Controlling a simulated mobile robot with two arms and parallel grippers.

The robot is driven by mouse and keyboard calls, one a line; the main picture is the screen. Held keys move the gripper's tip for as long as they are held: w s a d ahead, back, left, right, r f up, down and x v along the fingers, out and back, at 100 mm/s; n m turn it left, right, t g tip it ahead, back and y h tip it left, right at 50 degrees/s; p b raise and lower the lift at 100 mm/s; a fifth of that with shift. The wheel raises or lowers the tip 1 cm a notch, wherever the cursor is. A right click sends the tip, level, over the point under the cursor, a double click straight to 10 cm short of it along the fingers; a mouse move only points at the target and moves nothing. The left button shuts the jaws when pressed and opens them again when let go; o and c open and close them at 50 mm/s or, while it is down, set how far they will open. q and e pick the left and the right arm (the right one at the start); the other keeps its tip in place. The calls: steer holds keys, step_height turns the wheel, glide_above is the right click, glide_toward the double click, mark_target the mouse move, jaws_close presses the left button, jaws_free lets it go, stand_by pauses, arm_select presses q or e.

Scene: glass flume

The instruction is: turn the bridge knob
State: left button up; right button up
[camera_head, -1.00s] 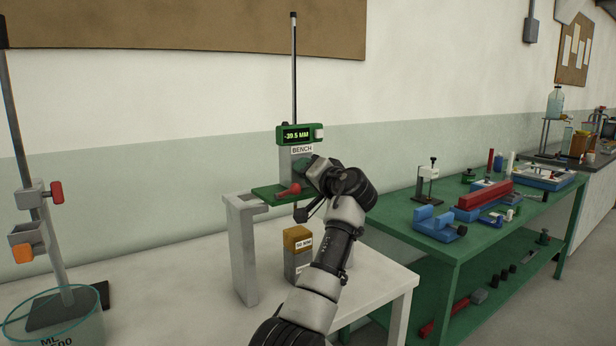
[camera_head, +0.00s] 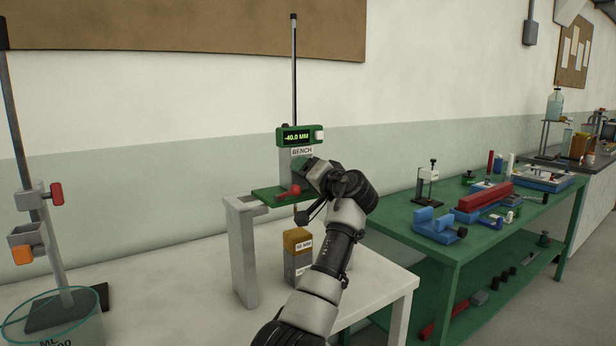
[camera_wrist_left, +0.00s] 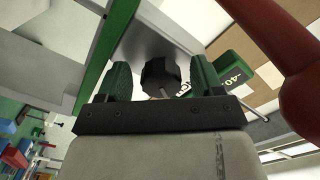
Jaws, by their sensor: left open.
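The bridge gauge stands on the pale bench. Its green readout (camera_head: 297,137) shows -40.0 MM above a grey block marked BENCH (camera_head: 302,152). A red-ended lever (camera_head: 291,190) sits over the green crosspiece (camera_head: 268,197); a large red part (camera_wrist_left: 302,95) shows close at the right in the left wrist view. The dark faceted knob (camera_wrist_left: 160,74) lies between the two green fingers of my left gripper (camera_wrist_left: 161,82), which is open around it with gaps at the sides. In the head view my left gripper (camera_head: 312,172) hides the knob. My right gripper is not in view.
A gold-topped block (camera_head: 297,241) stands under the bridge beside a grey leg (camera_head: 242,255). A clamp stand (camera_head: 50,230) and glass beaker (camera_head: 50,320) are at left. A green table (camera_head: 470,240) with blue and red tools is at right.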

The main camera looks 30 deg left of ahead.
arm_select(q)
steer(key=b+v, duration=0.1)
steer(key=v, duration=0.9)
steer(key=shift+d, duration=0.3)
steer(key=shift+s+f, duration=0.1)
steer(key=shift+f, duration=0.1)
